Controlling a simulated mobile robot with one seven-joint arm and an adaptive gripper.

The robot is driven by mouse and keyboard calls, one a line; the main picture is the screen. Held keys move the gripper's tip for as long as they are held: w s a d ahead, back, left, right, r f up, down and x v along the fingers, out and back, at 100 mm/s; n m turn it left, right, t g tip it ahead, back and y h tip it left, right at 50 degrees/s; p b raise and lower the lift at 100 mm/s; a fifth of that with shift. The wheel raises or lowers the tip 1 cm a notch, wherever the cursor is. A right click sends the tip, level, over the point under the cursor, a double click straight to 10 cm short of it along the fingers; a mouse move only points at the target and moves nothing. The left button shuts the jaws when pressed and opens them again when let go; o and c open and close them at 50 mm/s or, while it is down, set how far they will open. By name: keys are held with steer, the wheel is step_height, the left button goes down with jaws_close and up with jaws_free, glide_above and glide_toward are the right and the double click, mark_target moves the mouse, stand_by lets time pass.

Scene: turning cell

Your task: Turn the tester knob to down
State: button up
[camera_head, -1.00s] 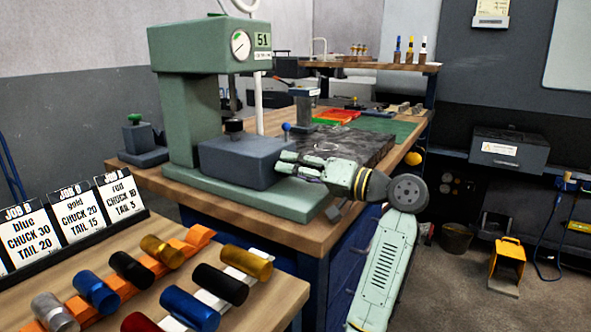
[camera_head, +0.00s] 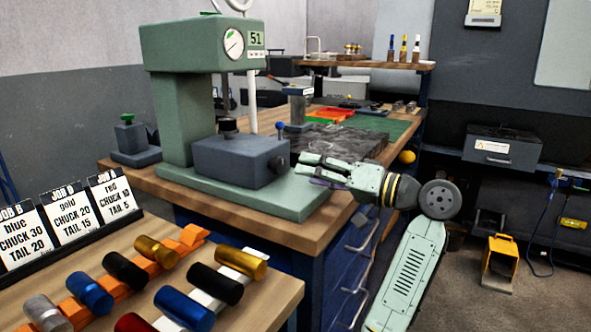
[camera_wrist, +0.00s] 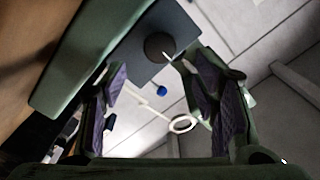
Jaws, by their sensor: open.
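The tester is a green press (camera_head: 178,118) with a round dial and a display reading 51. A blue-grey block (camera_head: 225,158) sits on its green base. The dark round tester knob (camera_head: 276,163) is on the block's right end. In the wrist view the knob (camera_wrist: 159,46) shows face-on with a white pointer line slanting toward the lower right of the picture. My gripper (camera_head: 302,168) is just right of the knob, apart from it and facing it. Its purple-padded fingers (camera_wrist: 161,92) are open with nothing between them.
A rack of coloured cylinders (camera_head: 185,308) and job cards (camera_head: 65,222) are at front left. The bench (camera_head: 320,222) has bare wood near its front corner.

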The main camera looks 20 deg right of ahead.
steer(key=v, duration=0.5)
steer(key=shift+s+d, duration=0.15)
steer(key=shift+s, duration=0.05)
